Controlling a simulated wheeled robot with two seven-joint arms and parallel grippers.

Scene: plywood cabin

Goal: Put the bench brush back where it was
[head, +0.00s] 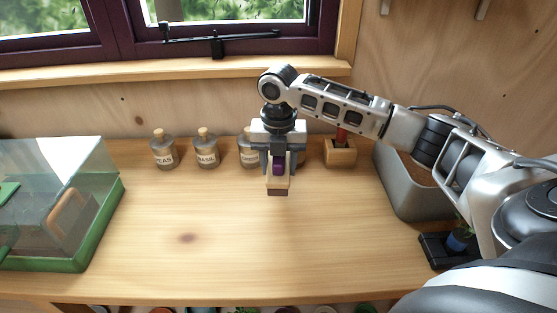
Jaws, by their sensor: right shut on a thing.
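The bench brush (278,184) shows in the head view near the middle of the bench. It has a pale wooden body with a purple part near the top and a dark brown lower edge. My right gripper (279,168) is shut on it from above and points down. I cannot tell whether the brush's lower edge touches the bench or hangs just above it. The gripper and brush partly hide a third jar and the bench behind. My left gripper is not in view.
Corked jars (207,150) stand along the back of the wooden bench (190,215). A wooden block (341,155) holds something red. A grey tub (403,190) and black tray (437,252) are at right. A green-framed clear case (85,235) stands left. The bench's front middle is clear.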

